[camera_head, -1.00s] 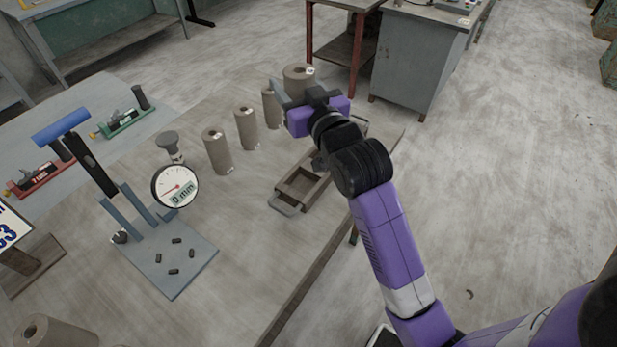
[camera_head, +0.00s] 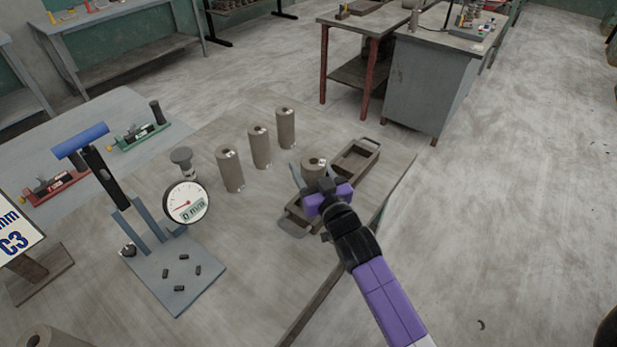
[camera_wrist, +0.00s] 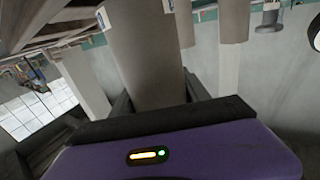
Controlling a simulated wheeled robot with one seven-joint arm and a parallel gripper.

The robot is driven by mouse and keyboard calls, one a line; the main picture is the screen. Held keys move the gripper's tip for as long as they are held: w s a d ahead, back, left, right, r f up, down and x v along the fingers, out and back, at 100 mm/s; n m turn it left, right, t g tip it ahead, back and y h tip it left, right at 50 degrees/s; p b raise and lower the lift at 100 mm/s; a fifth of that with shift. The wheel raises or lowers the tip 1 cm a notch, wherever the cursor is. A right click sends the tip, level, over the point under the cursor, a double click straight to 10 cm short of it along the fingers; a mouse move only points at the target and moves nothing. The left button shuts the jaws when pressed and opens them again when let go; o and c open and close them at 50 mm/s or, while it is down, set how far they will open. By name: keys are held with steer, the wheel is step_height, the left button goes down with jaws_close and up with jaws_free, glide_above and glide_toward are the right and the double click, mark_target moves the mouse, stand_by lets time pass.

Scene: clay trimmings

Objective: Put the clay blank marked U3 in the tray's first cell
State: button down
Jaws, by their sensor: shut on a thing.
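My gripper (camera_head: 318,186) is shut on a tan clay blank (camera_head: 313,165), a cylinder with a hole in its top. The blank looks upright, at the near-middle part of the tray (camera_head: 372,146). My gripper hides its lower part, so I cannot tell whether it touches the tray. The tray's far cell shows empty; the near part is partly covered. In the wrist view the held blank (camera_wrist: 145,65) stands between the fingers. Its pale labels are unreadable. Three other blanks (camera_head: 229,170) (camera_head: 260,147) (camera_head: 284,126) stand in a row left of the tray.
A press stand with a dial gauge (camera_head: 186,203) reading 0 mm and several small dark pieces (camera_head: 183,257) stand at left. Another clay cylinder (camera_head: 50,338) shows at the lower left. Bare tabletop lies before the tray.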

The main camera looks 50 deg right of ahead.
steer(key=shift+f, duration=1.75)
steer(key=shift+f, duration=0.1)
steer(key=c, duration=0.5)
jaws_free()
steer(key=shift+f+b, duration=0.1)
steer(key=shift+b, duration=0.2)
steer(key=shift+r, duration=0.2)
steer(key=s+a, duration=0.4)
steer(key=s, duration=0.1)
steer(key=s+a+f+n+y+b, duration=0.1)
steer(key=s+a, duration=0.3)
steer(key=s, duration=0.1)
steer(key=s+a+y, duration=0.1)
steer(key=s+a, duration=0.4)
steer(key=shift+s+f+b, duration=0.15)
steer(key=shift+s+b, duration=0.1)
steer(key=shift+b, duration=0.1)
steer(key=s+a+r+n+y, duration=0.1)
steer(key=s+a+y, duration=0.1)
steer(key=s, duration=0.3)
steer(key=s+a+r+n+y, duration=0.2)
steer(key=s+a, duration=0.3)
steer(key=s, duration=0.1)
steer(key=s+a+r+n+g+y, duration=0.1)
steer(key=s+a+r+y, duration=0.1)
steer(key=s+a, duration=0.2)
steer(key=shift+s+a+r+n, duration=0.15)
steer(key=shift+s+n, duration=0.15)
steer(key=shift+s, duration=0.35)
